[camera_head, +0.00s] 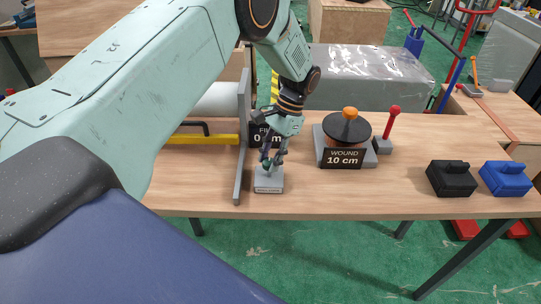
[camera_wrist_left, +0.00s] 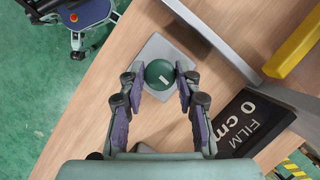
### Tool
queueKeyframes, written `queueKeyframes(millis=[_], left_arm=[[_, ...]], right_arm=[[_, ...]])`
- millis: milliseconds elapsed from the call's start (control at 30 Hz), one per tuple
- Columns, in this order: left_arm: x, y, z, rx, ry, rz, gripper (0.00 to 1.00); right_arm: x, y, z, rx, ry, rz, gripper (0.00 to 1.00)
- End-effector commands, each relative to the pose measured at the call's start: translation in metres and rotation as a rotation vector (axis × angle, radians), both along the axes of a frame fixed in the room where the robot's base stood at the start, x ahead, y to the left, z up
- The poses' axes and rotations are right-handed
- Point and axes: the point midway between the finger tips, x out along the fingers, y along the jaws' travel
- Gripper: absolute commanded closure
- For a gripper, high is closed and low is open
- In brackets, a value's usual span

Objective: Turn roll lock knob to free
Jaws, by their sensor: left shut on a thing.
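The roll lock knob (camera_wrist_left: 159,74) is a round dark green knob with a short white mark on its top. It sits on a small grey base (camera_head: 269,184) near the front edge of the table, and the base also shows in the left wrist view (camera_wrist_left: 158,45). My left gripper (camera_head: 270,164) reaches down onto the knob from above. In the left wrist view its fingers (camera_wrist_left: 159,80) are shut on the knob, one on each side. The white mark lies at a slant. The base label is too small to read. My right gripper is not in view.
A grey upright plate (camera_head: 241,140) and a yellow bar (camera_head: 200,139) stand close left of the knob. A "FILM 0 cm" sign (camera_wrist_left: 247,122) is behind it. A "WOUND 10 cm" unit (camera_head: 345,135), a red-topped lever (camera_head: 391,122), and black (camera_head: 451,180) and blue (camera_head: 506,179) blocks are on the right.

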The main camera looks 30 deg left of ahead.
Motion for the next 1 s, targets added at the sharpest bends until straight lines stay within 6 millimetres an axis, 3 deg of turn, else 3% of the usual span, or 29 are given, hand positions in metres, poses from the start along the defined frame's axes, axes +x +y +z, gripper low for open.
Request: queueKeyframes(millis=[300,800,833,1000], left_arm=[[0.0019,0.0005,0.0008,0.000,-0.005,0.102,0.98],[0.0023,0.0007,0.0013,0.000,-0.006,0.118,0.98],[0.0024,0.0008,0.0013,0.000,-0.007,0.118,0.66],[0.0016,0.0008,0.0009,0.001,-0.004,0.117,0.52]], right_arm=[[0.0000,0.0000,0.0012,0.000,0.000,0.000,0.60],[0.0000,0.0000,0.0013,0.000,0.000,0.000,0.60],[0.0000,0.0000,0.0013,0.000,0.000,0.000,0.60],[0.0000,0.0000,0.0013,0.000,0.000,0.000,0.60]])
